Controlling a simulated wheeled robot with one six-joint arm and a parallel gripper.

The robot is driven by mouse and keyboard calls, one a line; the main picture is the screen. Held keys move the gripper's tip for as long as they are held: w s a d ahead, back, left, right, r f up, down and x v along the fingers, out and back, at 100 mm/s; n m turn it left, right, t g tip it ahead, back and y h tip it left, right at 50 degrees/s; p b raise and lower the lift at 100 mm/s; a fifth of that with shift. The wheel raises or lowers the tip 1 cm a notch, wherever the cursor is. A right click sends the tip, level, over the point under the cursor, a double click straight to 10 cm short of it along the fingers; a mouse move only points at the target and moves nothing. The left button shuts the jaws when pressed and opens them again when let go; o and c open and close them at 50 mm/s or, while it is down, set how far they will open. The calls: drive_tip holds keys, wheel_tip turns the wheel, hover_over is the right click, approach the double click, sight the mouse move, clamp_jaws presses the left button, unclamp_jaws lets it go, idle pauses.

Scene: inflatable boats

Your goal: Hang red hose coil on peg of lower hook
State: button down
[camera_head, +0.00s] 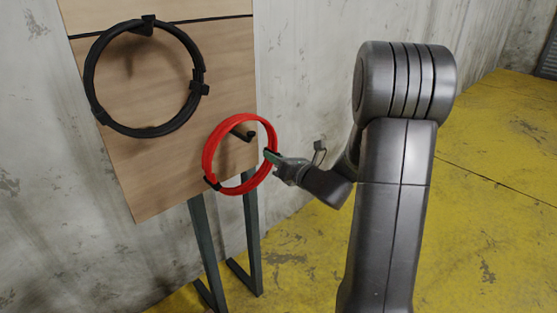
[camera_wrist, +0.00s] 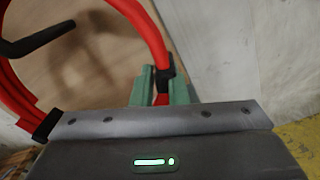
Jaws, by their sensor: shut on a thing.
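The red hose coil (camera_head: 208,158) is held upright in front of the lower right of a wooden board. My gripper (camera_head: 271,157) is shut on the coil's right side. In the wrist view the coil (camera_wrist: 150,35) runs down between the green fingers (camera_wrist: 162,92), by a black band. The lower hook's dark peg (camera_head: 243,134) shows through the coil's opening in the head view, below the coil's top. The peg (camera_wrist: 40,40) also shows inside the ring in the wrist view. I cannot tell whether the coil touches the peg.
A black hose coil (camera_head: 88,76) hangs on an upper hook (camera_head: 146,26) at the upper left of the wooden board (camera_head: 150,185). The board stands on dark metal legs (camera_head: 207,245) against a grey wall (camera_head: 60,210). Yellow floor (camera_head: 490,200) is clear at the right.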

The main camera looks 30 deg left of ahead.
drive_tip(key=shift+a, duration=0.35)
drive_tip(key=shift+w+a+f, duration=0.1)
drive_tip(key=shift+a+f, duration=0.05)
drive_tip(key=shift+f, duration=0.1)
drive_tip(key=shift+w+a+f+b, duration=0.1)
drive_tip(key=shift+a+f+b, duration=0.15)
drive_tip(key=shift+f+b, duration=0.5)
drive_tip(key=shift+w+a+f+b, duration=0.1)
drive_tip(key=shift+a+f+b, duration=0.15)
drive_tip(key=shift+f+b, duration=0.45)
drive_tip(key=c, duration=1.3)
unclamp_jaws()
drive_tip(key=shift+c, duration=0.2)
drive_tip(key=shift+f, duration=0.1)
drive_tip(key=p+v, duration=0.1)
drive_tip(key=v, duration=1.3)
drive_tip(key=shift+a, duration=0.15)
